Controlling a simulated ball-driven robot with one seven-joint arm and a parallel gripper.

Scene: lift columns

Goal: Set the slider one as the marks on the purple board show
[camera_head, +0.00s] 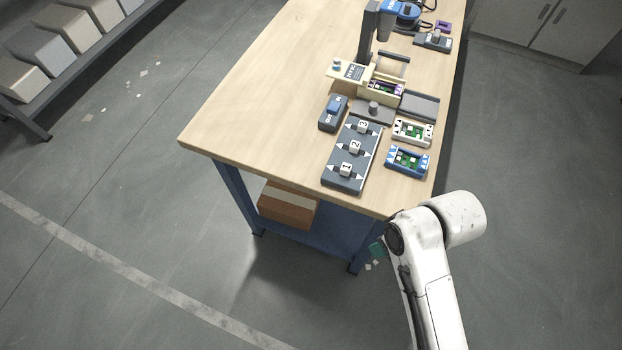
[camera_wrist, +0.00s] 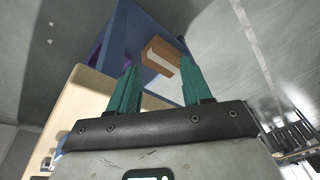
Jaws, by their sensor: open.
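The slider marked 1 (camera_head: 346,170) is the nearest of the three numbered white knobs on the grey slider panel (camera_head: 343,184) at the table's front. Knobs 2 (camera_head: 355,147) and 3 (camera_head: 363,125) sit behind it. White triangles mark the panel's sides. A small board with purplish edges (camera_head: 385,88) sits in the cream fixture behind the panel; its marks are too small to read. My gripper (camera_wrist: 158,66) is open and empty, its two green fingers apart. In the head view, its green part shows low beside the table's front edge, mostly hidden by my arm.
A blue-framed board (camera_head: 408,160) and a white-framed board (camera_head: 412,132) lie right of the panel. A dark box with a blue switch (camera_head: 333,108) stands to its left. The table's left side (camera_head: 250,100) is clear. A brown box (camera_head: 287,205) rests on the lower shelf.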

